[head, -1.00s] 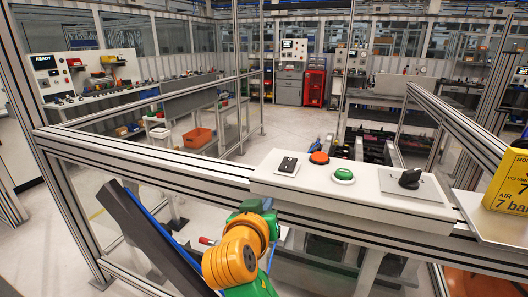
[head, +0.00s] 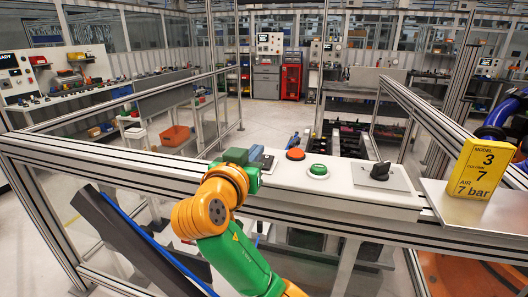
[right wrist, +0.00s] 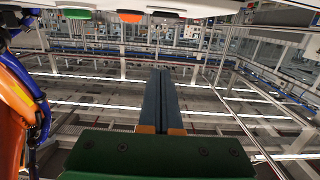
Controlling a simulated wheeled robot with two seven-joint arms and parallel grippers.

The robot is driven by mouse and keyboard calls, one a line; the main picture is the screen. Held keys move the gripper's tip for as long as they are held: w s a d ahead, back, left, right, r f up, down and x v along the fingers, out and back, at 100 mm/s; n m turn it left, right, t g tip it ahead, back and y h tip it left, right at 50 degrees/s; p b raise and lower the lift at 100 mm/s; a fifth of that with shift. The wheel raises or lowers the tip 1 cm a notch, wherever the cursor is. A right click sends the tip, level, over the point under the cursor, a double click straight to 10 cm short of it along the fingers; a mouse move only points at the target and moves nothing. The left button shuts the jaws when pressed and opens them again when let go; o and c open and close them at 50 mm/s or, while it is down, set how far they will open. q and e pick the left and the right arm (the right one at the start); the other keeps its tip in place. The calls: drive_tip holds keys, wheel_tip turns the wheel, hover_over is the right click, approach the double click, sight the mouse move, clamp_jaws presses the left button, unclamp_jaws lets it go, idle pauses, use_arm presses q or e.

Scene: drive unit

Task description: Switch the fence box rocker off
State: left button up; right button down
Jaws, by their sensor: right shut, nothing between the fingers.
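The fence box (head: 338,190) is a white panel on the fence's top rail. Its black rocker (head: 266,163) is at the left end, partly hidden behind my right gripper in the head view. Right of it are an orange button (head: 296,154), a green button (head: 318,171) and a black rotary knob (head: 380,171). My right gripper (head: 247,155) is at the box's left end, close to the rocker; contact cannot be told. In the right wrist view its fingers (right wrist: 160,74) are together and empty. The rocker's position is hidden. My left gripper is not in view.
A yellow sign (head: 482,170) stands on a metal plate (head: 462,212) right of the box. Aluminium fence rails (head: 110,161) run left and right. Behind the fence are an orange bin (head: 176,135) and a red cabinet (head: 291,82). Open floor lies between.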

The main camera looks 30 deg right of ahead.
drive_tip(key=p, duration=0.3)
hover_over(265, 164)
drive_tip(key=shift+s+a, duration=0.3)
drive_tip(key=f, duration=0.2)
drive_tip(key=f+p, duration=0.1)
drive_tip(key=shift+w+d+f, duration=0.25)
drive_tip(key=shift+f, duration=0.55)
